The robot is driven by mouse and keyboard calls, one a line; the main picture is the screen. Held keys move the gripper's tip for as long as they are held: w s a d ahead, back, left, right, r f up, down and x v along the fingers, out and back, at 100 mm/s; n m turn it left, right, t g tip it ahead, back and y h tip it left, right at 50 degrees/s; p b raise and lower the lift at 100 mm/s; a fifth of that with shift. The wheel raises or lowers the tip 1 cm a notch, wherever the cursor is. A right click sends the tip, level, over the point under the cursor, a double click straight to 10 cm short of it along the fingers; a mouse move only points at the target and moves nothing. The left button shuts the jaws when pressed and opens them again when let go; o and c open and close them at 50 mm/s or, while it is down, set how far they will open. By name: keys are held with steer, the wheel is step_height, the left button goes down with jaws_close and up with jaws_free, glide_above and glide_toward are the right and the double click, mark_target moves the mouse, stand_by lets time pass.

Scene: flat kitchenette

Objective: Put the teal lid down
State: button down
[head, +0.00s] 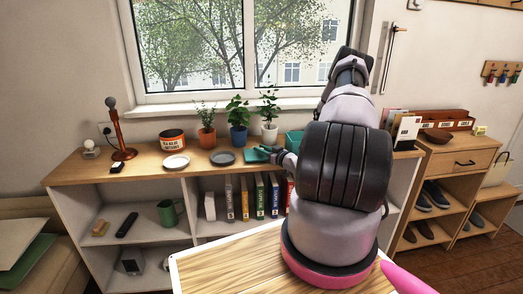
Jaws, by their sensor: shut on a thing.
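The teal lid (257,155) is at the shelf top's front edge, right of a dark grey saucer. My gripper (270,153) is shut on it, at its right side. My arm comes in from the right and hides part of the gripper. I cannot tell whether the lid touches the shelf top. A teal box (293,139) stands just behind the gripper, partly hidden by my arm.
On the shelf top (80,172) are a white saucer (176,161), the dark grey saucer (222,158), an orange-labelled tin (172,141), a copper stand (122,138) and potted plants in terracotta (207,139), blue (239,136) and white (270,133) pots. Books (259,195) stand below.

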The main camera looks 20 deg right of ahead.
steer(key=c, duration=0.7)
jaws_free()
steer(key=shift+f, duration=0.1)
